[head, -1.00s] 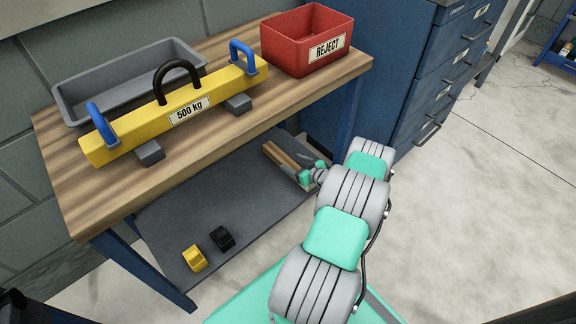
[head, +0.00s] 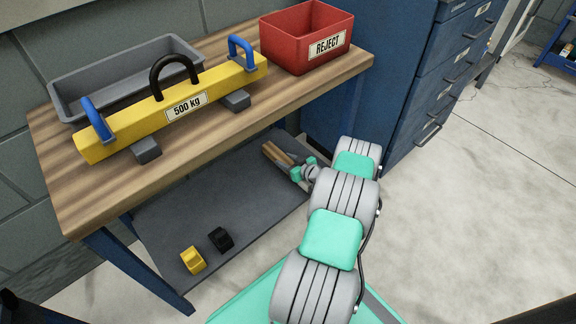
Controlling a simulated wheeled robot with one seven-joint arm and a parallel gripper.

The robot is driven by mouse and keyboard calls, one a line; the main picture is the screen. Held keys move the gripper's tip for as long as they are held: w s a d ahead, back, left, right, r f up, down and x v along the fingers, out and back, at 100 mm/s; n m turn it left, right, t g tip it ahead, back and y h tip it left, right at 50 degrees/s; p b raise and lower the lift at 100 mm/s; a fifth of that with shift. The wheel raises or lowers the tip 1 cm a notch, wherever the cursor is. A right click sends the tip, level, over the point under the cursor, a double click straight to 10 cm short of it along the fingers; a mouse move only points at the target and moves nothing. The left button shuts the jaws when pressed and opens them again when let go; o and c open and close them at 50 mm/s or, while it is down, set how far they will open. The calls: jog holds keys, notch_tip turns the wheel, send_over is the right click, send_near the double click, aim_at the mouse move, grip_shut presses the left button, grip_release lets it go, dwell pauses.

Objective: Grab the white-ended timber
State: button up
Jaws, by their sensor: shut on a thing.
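Brown timber (head: 276,154) shows at the right end of the bench's lower shelf, under the worktop. It looks like more than one length lying side by side; the worktop and my gripper hide part of it. No white end can be made out at this size. My gripper (head: 294,168), teal at the fingers, is at the near end of the timber and is shut on a timber. Which length it holds is too small to tell. My arm reaches in from the lower right and covers the space just behind the gripper.
The wooden worktop (head: 130,186) overhangs the dark lower shelf (head: 165,225). A yellow 500 kg beam (head: 215,89), a grey tray (head: 62,102) and a red REJECT bin (head: 290,52) stand on top. A yellow block (head: 193,260) and black block (head: 221,239) lie on the shelf. Blue drawers (head: 425,95) stand right.

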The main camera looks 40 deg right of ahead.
grip_shut()
